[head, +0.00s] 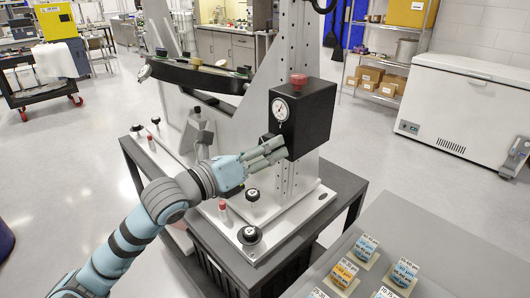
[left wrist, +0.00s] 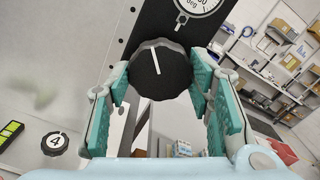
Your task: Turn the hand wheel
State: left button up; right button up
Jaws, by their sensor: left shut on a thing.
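The hand wheel (left wrist: 175,72) is a black knob with scalloped edges and a white line on its face. In the left wrist view it sits between the two teal-padded fingers of my left gripper (left wrist: 160,95). The white line points up and tilts slightly to the left. In the head view my left gripper (head: 268,152) is at the lower left of a black box (head: 312,118) and is shut on the wheel. There the fingers mostly hide the wheel. A round dial gauge (head: 281,110) is on the box, partly cut off in the left wrist view (left wrist: 196,5).
The box is mounted on a grey upright plate (head: 298,60) with holes. Several small labelled blocks (head: 344,272) are on the grey table at lower right. A white chest freezer (head: 462,105) stands behind.

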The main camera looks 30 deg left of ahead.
pick_arm(q)
jog(key=shift+a+m+b, duration=0.1)
jog(key=shift+m+b, duration=0.3)
jog(key=shift+m, duration=3.4)
jog(key=o, duration=1.1)
jog(key=shift+o, duration=0.2)
jog(key=shift+r, duration=0.1)
notch_tip(320, 180, up, 10)
jog(key=shift+f, duration=0.1)
